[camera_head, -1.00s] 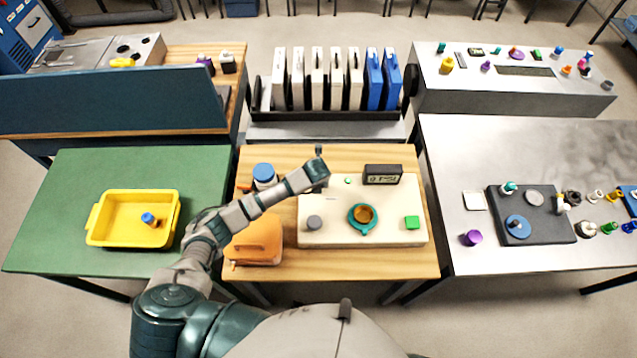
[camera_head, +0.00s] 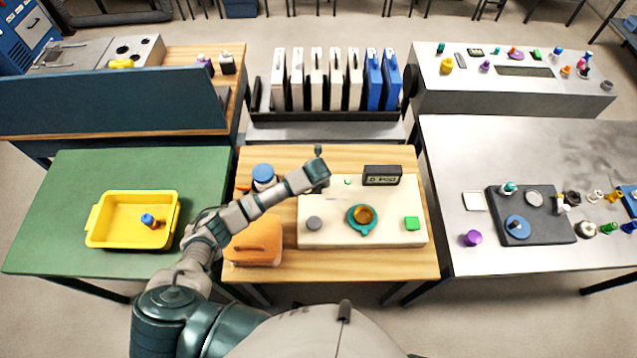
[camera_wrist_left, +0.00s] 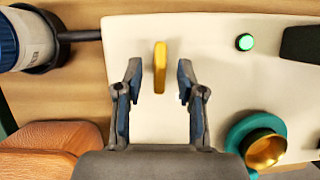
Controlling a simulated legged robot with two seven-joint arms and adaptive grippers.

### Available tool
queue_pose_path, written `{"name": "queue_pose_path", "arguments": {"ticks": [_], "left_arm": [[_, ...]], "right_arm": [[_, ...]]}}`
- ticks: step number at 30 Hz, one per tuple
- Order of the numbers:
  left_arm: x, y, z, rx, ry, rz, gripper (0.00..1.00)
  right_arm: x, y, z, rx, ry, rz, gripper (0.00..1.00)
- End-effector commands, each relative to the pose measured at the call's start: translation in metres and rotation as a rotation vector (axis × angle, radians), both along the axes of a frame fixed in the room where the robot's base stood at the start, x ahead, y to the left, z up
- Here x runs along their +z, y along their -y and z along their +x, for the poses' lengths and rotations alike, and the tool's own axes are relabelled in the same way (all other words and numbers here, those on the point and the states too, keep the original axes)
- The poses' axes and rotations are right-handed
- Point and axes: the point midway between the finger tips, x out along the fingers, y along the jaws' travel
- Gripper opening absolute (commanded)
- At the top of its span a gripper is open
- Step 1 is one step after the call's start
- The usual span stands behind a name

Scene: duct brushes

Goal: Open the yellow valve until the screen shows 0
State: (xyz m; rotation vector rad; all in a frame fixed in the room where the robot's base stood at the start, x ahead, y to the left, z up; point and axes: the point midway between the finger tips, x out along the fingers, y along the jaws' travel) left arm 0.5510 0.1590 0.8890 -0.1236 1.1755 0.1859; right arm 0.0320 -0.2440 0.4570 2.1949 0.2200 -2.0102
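The yellow valve shows in the left wrist view as a narrow upright yellow handle (camera_wrist_left: 160,67) on a cream panel (camera_wrist_left: 215,35). In the head view my left wrist hides it. My left gripper (camera_wrist_left: 158,80) is open, with one dark finger on each side of the handle and a clear gap to both in the picture. I cannot tell how deep the fingers reach around it. The screen (camera_head: 382,176) is a small dark box at the panel's back edge. My right gripper is out of view.
The panel also holds a teal ring with a brass cup (camera_head: 363,216), a green block (camera_head: 412,223), a grey knob (camera_head: 314,223) and a green button (camera_wrist_left: 245,42). An orange case (camera_head: 254,241) and a blue-capped bottle (camera_head: 263,174) stand left of it.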

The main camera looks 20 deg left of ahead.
Motion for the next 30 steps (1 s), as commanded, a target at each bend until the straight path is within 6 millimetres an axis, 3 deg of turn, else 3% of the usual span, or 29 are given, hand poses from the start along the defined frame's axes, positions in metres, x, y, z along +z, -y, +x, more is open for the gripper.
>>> {"name": "queue_pose_path", "arguments": {"ticks": [15, 21, 30], "left_arm": [[0.093, 0.008, -0.035, -0.001, 0.004, -0.002, 0.39], [0.104, 0.009, -0.041, 0.0, 0.001, -0.001, 0.39], [0.104, 0.009, -0.041, 0.0, 0.001, -0.001, 0.39]], "right_arm": [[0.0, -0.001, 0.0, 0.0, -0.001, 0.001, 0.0], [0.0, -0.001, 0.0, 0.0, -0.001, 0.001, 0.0], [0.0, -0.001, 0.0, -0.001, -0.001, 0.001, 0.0]]}}
